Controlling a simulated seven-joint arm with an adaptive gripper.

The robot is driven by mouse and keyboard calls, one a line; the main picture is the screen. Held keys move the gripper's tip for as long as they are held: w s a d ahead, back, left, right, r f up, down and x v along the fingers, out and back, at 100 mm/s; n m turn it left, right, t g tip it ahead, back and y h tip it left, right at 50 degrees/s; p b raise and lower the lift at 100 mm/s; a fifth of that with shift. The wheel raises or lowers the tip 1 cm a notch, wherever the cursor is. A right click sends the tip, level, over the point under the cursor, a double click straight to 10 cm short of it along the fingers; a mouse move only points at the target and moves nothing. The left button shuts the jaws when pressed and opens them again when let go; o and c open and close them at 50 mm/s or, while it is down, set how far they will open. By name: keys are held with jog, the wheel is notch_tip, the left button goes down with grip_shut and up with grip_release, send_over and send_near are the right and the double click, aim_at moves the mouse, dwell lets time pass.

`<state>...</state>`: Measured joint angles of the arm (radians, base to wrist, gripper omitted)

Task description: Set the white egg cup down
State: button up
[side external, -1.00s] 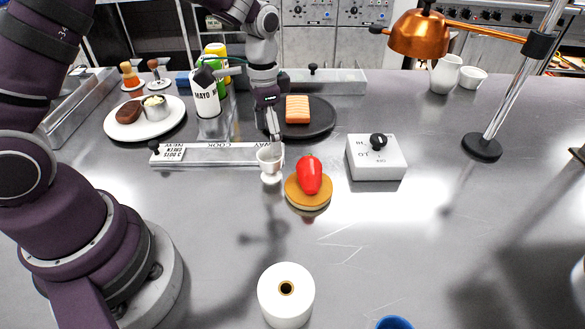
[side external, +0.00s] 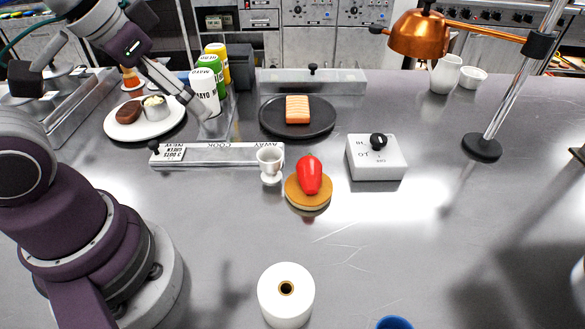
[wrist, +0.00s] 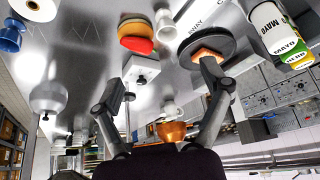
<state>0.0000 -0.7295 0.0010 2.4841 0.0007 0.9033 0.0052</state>
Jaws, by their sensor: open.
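The white egg cup (side external: 270,164) stands upright on the steel counter, at the right end of the low ticket rail and just left of the bun with the red piece. It also shows in the wrist view (wrist: 166,28). My gripper (side external: 195,108) is up at the left, in front of the mayo bottle and well apart from the egg cup. In the wrist view its two fingers (wrist: 168,78) are spread wide with nothing held between them.
The bun with the red topping (side external: 309,188), a white box with a black knob (side external: 376,160) and a paper roll (side external: 286,302) stand nearby. The ticket rail (side external: 215,158), white plate (side external: 116,128), bottles (side external: 204,92) and dark plate (side external: 270,128) lie behind. The front middle is mostly clear.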

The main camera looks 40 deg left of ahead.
jog(key=shift+s, duration=0.1)
dwell(0.3)
jog(key=n+t+h, duration=0.6)
jog(key=n, duration=2.4)
send_near(270, 157)
jog(key=shift+s+d+r, duration=0.45)
jog(key=shift+d, duration=0.15)
jog(key=shift+s+d+r, duration=0.4)
jog(key=shift+d+r, duration=0.05)
jog(key=shift+d, duration=0.15)
jog(key=shift+a+f+n+t+y, duration=0.15)
jog(key=shift+a+n+t+y, duration=0.25)
jog(key=shift+n, duration=0.3)
jog(key=shift+w+f, duration=0.15)
jog(key=shift+w, duration=0.15)
jog(key=x, duration=0.9)
jog(key=shift+w+d+f, duration=0.15)
jog(key=shift+w+d, duration=0.05)
jog(key=shift+d, duration=0.2)
jog(key=c, duration=1.3)
